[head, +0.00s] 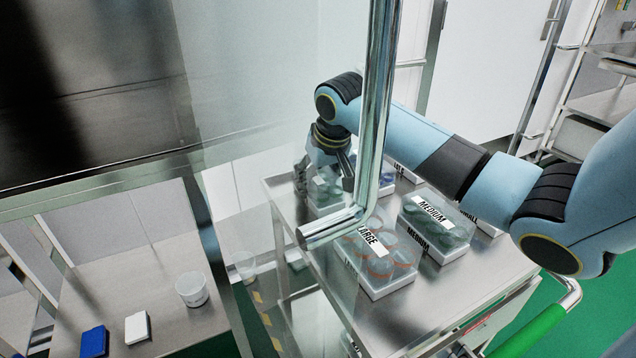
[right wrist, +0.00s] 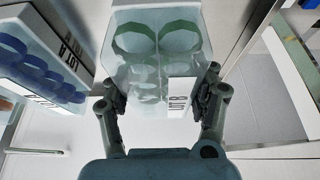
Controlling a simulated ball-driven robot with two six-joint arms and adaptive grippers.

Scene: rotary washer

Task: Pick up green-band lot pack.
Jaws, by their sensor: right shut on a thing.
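The green-band lot pack (right wrist: 155,65) is a clear box with dark green rings inside and a white lot label, in the right wrist view. My right gripper (right wrist: 160,92) is shut on it, one finger against each side. In the head view my right gripper (head: 324,178) points down at the cart's far left corner, seen through a glass panel. The pack (head: 328,192) shows there between the fingers, partly hidden. I cannot tell whether it touches the cart. My left gripper is out of view.
A blue-ringed lot pack (right wrist: 38,62) sits close left in the wrist view. The steel cart (head: 425,312) also carries LARGE (head: 378,262) and MEDIUM (head: 437,228) boxes. A vertical metal handle (head: 377,110) crosses in front. Another bench (head: 165,275) holds a cup (head: 192,289).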

